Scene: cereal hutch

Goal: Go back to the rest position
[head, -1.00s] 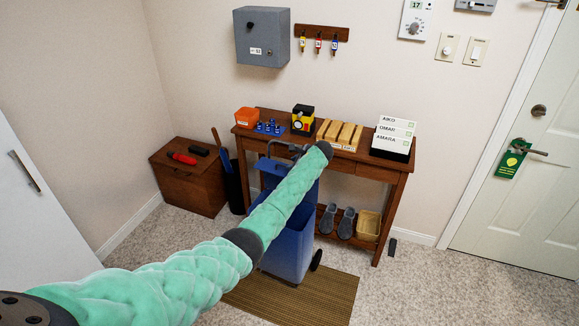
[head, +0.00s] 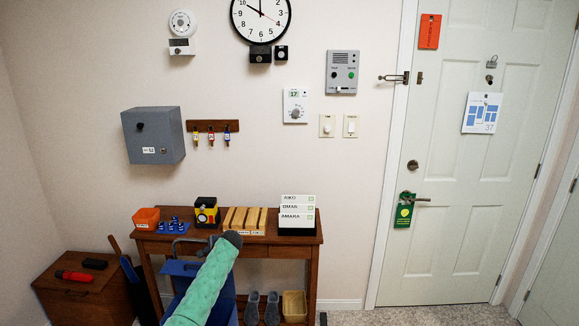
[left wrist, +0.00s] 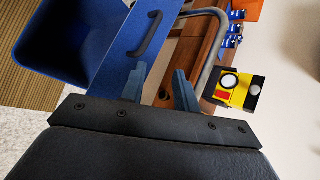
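My left gripper (left wrist: 160,72) is open in the left wrist view, with its two blue-grey fingers apart and nothing seen between them. The fingers are beside the blue bin's panel (left wrist: 112,58), which carries a dark handle, and near a grey bent tube (left wrist: 212,30); contact cannot be told. In the head view, my green-sleeved left arm reaches up from the bottom, its dark end in front of the console table (head: 285,252). The fingers are not clear there. The blue wheeled bin (head: 180,268) is partly hidden behind the arm. My right gripper is not in view.
The table bears an orange box (head: 146,217), a yellow-black camera-like object (head: 206,212), tan blocks (head: 244,220) and a white labelled box stack (head: 297,215). A low brown cabinet (head: 70,300) stands left. The door (head: 440,240) is right. Slippers (head: 262,308) lie on the lower shelf.

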